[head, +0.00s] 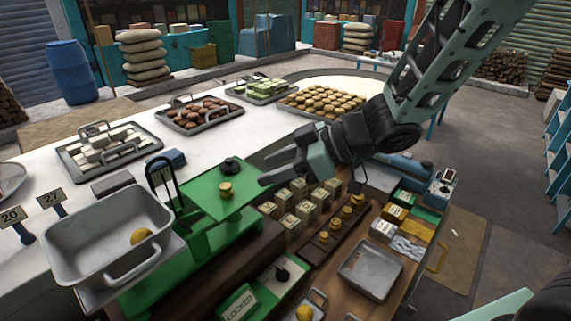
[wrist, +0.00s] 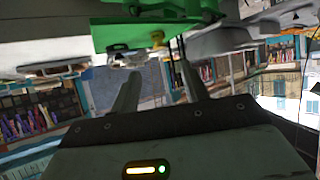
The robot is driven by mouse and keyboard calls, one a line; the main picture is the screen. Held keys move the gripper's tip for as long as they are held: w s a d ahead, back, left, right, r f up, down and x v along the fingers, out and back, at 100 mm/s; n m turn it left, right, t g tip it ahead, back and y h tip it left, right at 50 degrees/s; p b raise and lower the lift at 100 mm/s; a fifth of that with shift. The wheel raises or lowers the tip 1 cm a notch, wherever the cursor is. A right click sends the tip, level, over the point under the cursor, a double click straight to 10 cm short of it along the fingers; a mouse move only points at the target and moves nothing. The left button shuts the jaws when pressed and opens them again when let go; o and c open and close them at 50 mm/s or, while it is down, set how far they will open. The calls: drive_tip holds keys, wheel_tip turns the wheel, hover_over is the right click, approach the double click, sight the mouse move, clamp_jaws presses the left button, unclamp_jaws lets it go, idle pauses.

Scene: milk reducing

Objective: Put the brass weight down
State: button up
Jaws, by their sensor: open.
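A small brass weight (head: 225,191) stands on the green plate (head: 205,205) of the green scale, beside a black knob-topped weight (head: 231,166). My gripper (head: 268,174) is just to the right of the plate, with its fingers pointing left toward it. It is open and apart from the brass weight. In the wrist view the brass weight (wrist: 157,39) shows beyond the two parted fingers (wrist: 160,92), against the green plate (wrist: 150,33). More brass weights (head: 335,224) stand in a dark wooden rack below my gripper.
A grey metal pan (head: 108,228) holding a yellow round item sits on the scale's left side. Trays of sweets (head: 200,115) line the white counter behind. Small boxes (head: 290,222) and an empty grey tray (head: 370,270) occupy the lower wooden shelf.

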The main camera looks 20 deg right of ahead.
drive_tip(key=s+d+f+m+g+h, duration=0.1)
drive_tip(key=s+h, duration=0.4)
drive_tip(key=s, duration=0.5)
drive_tip(key=s+d+f+m+g+h, duration=0.2)
drive_tip(key=s+m+g+h, duration=0.1)
drive_tip(key=s, duration=0.8)
drive_tip(key=m+h, duration=0.1)
drive_tip(key=h, duration=0.1)
drive_tip(key=shift+d+m+g+h, duration=0.25)
drive_tip(key=shift+m+g+h, duration=0.05)
drive_tip(key=shift+m+h, duration=0.1)
wheel_tip(320, 180, down, 8)
drive_tip(key=b, duration=0.7)
drive_tip(key=shift+r+b, duration=0.25)
drive_tip(key=shift+b, duration=0.05)
